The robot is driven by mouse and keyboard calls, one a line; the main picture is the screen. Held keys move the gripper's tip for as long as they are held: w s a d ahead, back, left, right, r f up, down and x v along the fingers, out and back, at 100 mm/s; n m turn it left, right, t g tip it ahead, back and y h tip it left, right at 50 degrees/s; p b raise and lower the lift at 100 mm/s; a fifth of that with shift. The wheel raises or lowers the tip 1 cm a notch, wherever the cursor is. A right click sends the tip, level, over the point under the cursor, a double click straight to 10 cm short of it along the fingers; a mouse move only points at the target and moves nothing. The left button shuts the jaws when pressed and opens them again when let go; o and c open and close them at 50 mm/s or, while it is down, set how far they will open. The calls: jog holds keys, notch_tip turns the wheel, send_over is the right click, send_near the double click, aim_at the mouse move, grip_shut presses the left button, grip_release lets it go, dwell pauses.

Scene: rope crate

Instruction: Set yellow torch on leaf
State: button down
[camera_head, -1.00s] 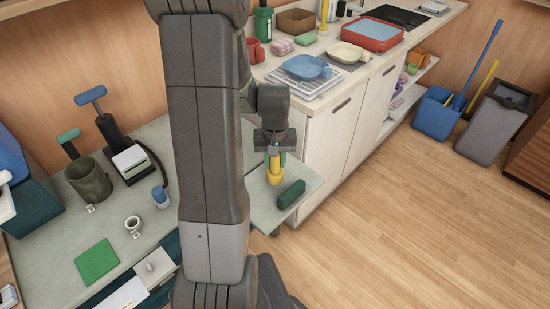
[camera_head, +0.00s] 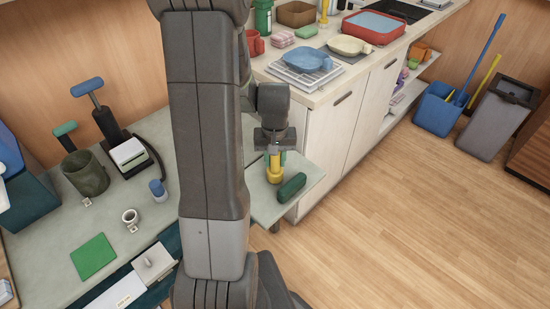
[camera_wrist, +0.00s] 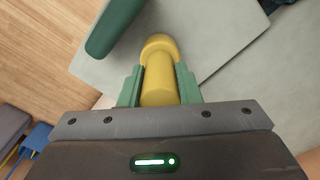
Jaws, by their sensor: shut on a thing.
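The yellow torch (camera_head: 274,170) is upright, wide end down, over the leaf (camera_head: 309,182), the grey-green flap at the table's right end. My gripper (camera_head: 274,155) is shut on the torch from above. In the wrist view, green fingers (camera_wrist: 159,88) press both sides of the torch (camera_wrist: 160,78), and the leaf (camera_wrist: 108,68) lies under its wide end. I cannot tell whether that end touches the leaf. My arm hides part of the leaf's left side.
A dark green case (camera_head: 291,187) lies on the leaf just right of the torch; it also shows in the wrist view (camera_wrist: 113,27). The counter (camera_head: 305,95) stands close behind. A mug (camera_head: 130,219) and a green cloth (camera_head: 93,257) are on the table.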

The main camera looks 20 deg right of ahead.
jog(key=shift+f, duration=0.3)
jog(key=c, duration=1)
grip_release()
jog(key=shift+o, duration=0.2)
jog(key=shift+r, duration=0.1)
notch_tip(320, 180, up, 14)
jog(key=shift+f, duration=0.2)
